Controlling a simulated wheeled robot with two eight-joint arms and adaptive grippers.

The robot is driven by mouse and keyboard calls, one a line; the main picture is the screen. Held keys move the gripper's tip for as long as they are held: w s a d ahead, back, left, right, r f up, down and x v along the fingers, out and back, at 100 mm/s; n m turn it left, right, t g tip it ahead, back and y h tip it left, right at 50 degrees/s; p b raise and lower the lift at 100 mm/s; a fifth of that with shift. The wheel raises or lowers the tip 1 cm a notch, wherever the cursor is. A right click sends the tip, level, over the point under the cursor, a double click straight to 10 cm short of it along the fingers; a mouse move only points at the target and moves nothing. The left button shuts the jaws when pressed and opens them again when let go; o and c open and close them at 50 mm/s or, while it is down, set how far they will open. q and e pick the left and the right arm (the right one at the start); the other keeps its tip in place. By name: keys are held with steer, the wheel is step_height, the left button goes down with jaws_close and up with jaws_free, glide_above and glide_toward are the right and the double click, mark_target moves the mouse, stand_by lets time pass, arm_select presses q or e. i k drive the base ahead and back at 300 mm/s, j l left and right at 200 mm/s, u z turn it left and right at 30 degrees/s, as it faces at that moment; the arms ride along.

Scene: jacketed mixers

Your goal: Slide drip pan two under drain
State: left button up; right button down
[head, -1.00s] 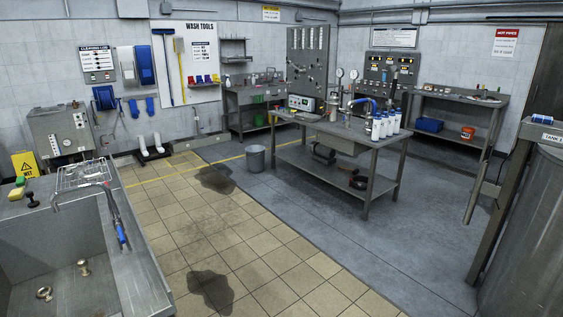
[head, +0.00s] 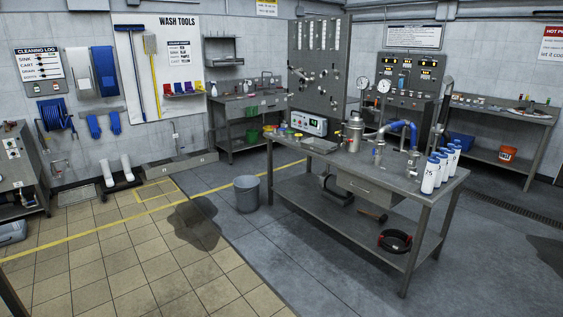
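No drip pan marked two can be made out in the head view. A flat grey-blue item (head: 12,232) lies on the floor at the left edge, partly cut off; I cannot tell what it is. A small floor grate (head: 77,194) lies by the left wall, and a long dark floor grate (head: 522,215) runs along the right; I cannot tell whether either is the drain meant. Neither of my grippers is in view.
A steel workbench (head: 350,178) with blue-capped bottles (head: 430,178) stands centre right. A grey bucket (head: 247,194) stands on the floor left of it. A dark wet patch (head: 194,224) lies on the tiles. Tiled floor at front left is mostly clear.

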mark_target(319, 145)
steer(key=i, duration=3.05)
steer(key=i+z, duration=0.15)
steer(key=i, duration=0.35)
steer(key=i+j+z, duration=0.15)
steer(key=i, duration=0.35)
steer(key=i+j+z, duration=0.15)
steer(key=i, duration=0.35)
steer(key=i+j+z, duration=0.15)
steer(key=i, duration=0.35)
steer(key=i+j+z, duration=0.15)
steer(key=i+j, duration=0.25)
steer(key=i, duration=0.1)
